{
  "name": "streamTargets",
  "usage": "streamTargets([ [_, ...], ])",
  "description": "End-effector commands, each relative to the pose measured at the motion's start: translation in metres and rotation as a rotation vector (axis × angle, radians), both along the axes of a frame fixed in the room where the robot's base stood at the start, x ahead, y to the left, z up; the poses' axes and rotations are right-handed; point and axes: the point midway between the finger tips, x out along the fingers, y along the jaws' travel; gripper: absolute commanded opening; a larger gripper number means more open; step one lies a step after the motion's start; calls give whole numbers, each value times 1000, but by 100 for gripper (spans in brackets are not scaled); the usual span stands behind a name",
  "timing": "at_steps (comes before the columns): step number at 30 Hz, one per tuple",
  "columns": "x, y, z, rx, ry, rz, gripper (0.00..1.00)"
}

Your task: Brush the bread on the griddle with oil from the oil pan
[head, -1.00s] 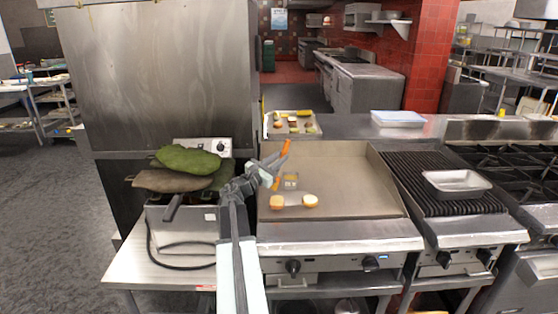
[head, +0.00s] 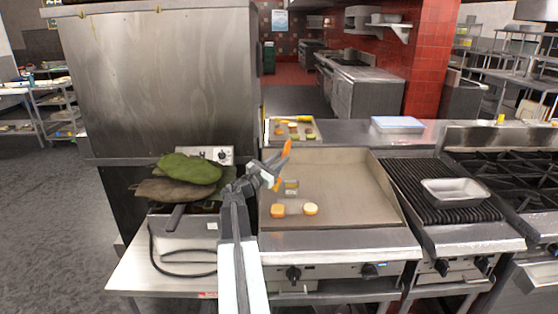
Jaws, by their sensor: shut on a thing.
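My gripper (head: 279,167) is shut on a slim orange-handled tool (head: 287,149), which looks like a brush. The tool is steeply tilted above the left part of the griddle (head: 345,195), and its orange shows on both sides of the jaws. Its lower end is near the small oil pan (head: 291,187); I cannot tell whether they touch. Two small round pieces of bread, a left one (head: 278,210) and a right one (head: 310,209), lie side by side on the griddle nearer the front. The tool's tip is hard to make out.
A tray (head: 268,136) with several small food pieces stands behind the griddle. A ribbed grill with a metal pan (head: 455,190) is to the right. A fryer with green and brown cloths (head: 190,168) stands left of my arm. The griddle's right half is clear.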

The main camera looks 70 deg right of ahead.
Motion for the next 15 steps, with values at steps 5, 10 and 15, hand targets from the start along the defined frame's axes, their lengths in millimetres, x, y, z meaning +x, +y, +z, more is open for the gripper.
streamTargets([
  [5, 1, 0, 25, 0, 0, 1, 0],
  [10, 1, 0, 45, 0, 0, 1, 0],
  [15, 1, 0, 64, 0, 0, 1, 0],
])
